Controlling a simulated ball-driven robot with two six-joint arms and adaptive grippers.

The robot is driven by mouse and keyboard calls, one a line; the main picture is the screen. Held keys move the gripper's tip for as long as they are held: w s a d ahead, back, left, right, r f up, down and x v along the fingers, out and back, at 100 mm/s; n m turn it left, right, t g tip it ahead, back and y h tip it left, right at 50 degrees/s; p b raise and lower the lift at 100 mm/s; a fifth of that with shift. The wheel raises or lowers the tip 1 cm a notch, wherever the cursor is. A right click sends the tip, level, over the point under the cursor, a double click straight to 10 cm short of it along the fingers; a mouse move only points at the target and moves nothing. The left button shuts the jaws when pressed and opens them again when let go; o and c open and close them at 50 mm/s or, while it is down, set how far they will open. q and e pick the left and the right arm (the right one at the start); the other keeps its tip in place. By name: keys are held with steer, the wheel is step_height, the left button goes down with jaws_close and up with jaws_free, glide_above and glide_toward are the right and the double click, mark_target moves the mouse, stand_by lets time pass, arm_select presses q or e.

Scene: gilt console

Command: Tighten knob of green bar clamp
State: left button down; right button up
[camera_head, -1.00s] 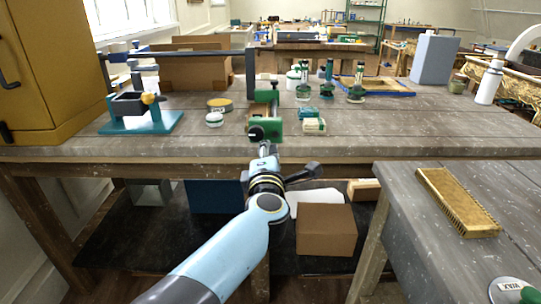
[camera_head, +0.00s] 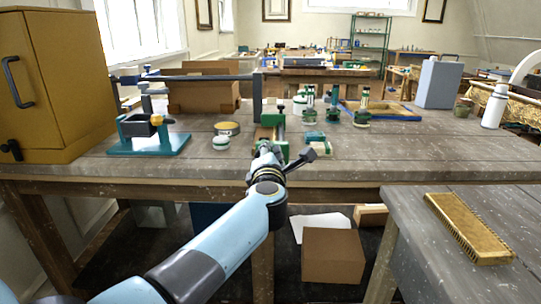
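The green bar clamp (camera_head: 280,122) sits at the front edge of the workbench (camera_head: 400,165), near the middle of the head view. Its green body shows above and to the right of my wrist. My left arm reaches in from the bottom left, and my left gripper (camera_head: 264,150) overlaps the clamp's front end. The clamp's knob is hidden behind the gripper. I cannot tell whether the gripper touches the knob, or whether the fingers are open or shut. My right gripper is out of view.
A teal-based vise-like tool (camera_head: 148,143) and a round tin (camera_head: 227,128) stand left of the clamp. Small green-labelled bottles (camera_head: 361,108) stand behind right. A yellow cabinet (camera_head: 58,85) fills the left. A brush (camera_head: 468,228) lies on the right-hand table. The bench front right is clear.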

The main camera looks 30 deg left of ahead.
arm_select(q)
steer(key=shift+w+f, duration=0.15)
stand_by(0.8)
steer(key=shift+w+d+f+b, duration=0.15)
steer(key=shift+d+f+b, duration=0.15)
steer(key=shift+f, duration=0.2)
steer(key=shift+w+d+f+b, duration=0.1)
steer(key=shift+d+f+b, duration=0.15)
steer(key=shift+f, duration=0.25)
steer(key=shift+f, duration=0.1)
steer(key=shift+w, duration=0.1)
steer(key=p+v, duration=0.1)
steer(key=v, duration=0.5)
steer(key=shift+d, duration=0.25)
stand_by(0.3)
steer(key=shift+w, duration=0.15)
